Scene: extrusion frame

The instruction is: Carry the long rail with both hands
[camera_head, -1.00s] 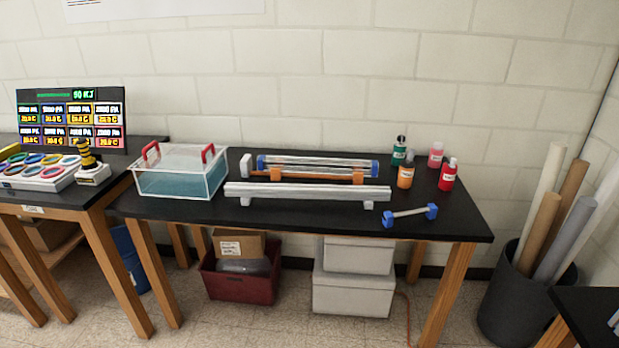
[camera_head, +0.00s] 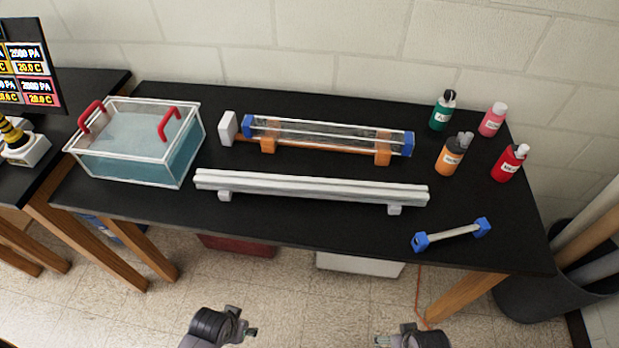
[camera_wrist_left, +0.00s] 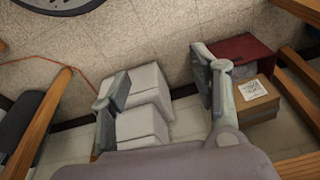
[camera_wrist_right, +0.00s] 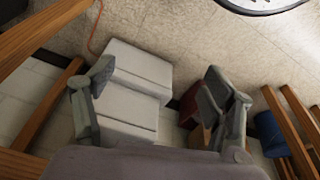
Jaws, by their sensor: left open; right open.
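The long rail (camera_head: 312,188) is a pale grey bar lying level on two small white supports near the front of the black table. My left gripper (camera_head: 250,331) is at the bottom of the head view, in front of the table and apart from the rail. It is open and empty, and its spread fingers show in the left wrist view (camera_wrist_left: 160,90). My right gripper (camera_head: 384,341) is at the bottom of the head view, right of the left one. It is open and empty, as the right wrist view (camera_wrist_right: 157,88) shows. The rail is not visible in either wrist view.
Behind the rail lies a clear tube on orange supports (camera_head: 330,136). A water tank with red handles (camera_head: 190,152) stands left. A blue-ended bar (camera_head: 452,235) lies right, with several bottles (camera_head: 452,153) behind it. The table's front edge (camera_head: 300,247) lies between my grippers and the rail.

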